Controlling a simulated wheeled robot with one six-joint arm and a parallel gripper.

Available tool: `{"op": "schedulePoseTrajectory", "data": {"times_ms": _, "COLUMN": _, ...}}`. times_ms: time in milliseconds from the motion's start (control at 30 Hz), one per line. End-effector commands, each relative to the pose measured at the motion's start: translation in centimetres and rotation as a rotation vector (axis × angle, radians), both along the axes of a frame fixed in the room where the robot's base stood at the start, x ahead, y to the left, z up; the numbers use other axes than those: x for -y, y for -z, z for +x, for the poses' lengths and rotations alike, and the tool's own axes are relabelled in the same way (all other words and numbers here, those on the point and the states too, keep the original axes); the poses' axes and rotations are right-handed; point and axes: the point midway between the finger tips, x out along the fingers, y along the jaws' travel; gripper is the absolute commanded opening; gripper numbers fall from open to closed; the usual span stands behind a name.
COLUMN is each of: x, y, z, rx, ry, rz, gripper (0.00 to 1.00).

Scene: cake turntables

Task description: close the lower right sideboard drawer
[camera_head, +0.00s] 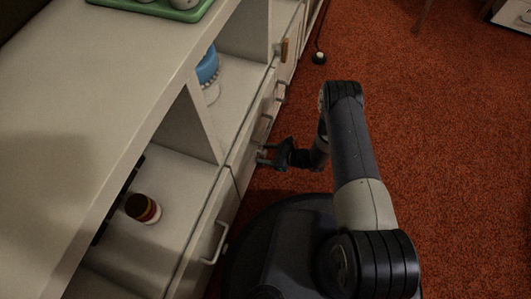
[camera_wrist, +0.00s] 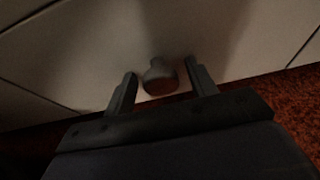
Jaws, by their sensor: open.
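The white sideboard (camera_head: 100,88) runs along the left of the head view, its drawer fronts facing my arm. My gripper (camera_head: 264,155) is at the sideboard's front, low down, with its fingers pointing at it. In the wrist view my gripper (camera_wrist: 161,84) is open, one finger on each side of a round knob (camera_wrist: 158,76) on a pale drawer front (camera_wrist: 80,55). I cannot tell whether the fingers touch the knob. How far this drawer stands out is not clear from either view.
A bar handle (camera_head: 217,246) sticks out from the nearer front. A dark-lidded jar (camera_head: 142,208) and a blue object (camera_head: 207,66) stand in the sideboard's open compartments. A green tray (camera_head: 160,8) is on top. Red carpet (camera_head: 450,150) to the right is mostly clear.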

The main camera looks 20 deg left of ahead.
Motion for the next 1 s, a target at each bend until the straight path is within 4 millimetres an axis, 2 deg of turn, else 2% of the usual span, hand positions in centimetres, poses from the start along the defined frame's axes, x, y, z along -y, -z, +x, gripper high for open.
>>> {"op": "schedulePoseTrajectory", "data": {"times_ms": 233, "x": 0.9, "y": -0.5, "z": 0.0, "rx": -0.002, "ry": 0.005, "rz": -0.001, "gripper": 0.54}}
{"op": "schedulePoseTrajectory", "data": {"times_ms": 700, "x": 8.2, "y": -3.6, "z": -0.6, "rx": -0.001, "ry": 0.004, "rz": 0.0, "gripper": 0.54}}
{"op": "schedulePoseTrajectory", "data": {"times_ms": 1000, "x": 9.9, "y": -4.1, "z": -0.8, "rx": 0.0, "ry": -0.001, "rz": 0.0, "gripper": 0.54}}
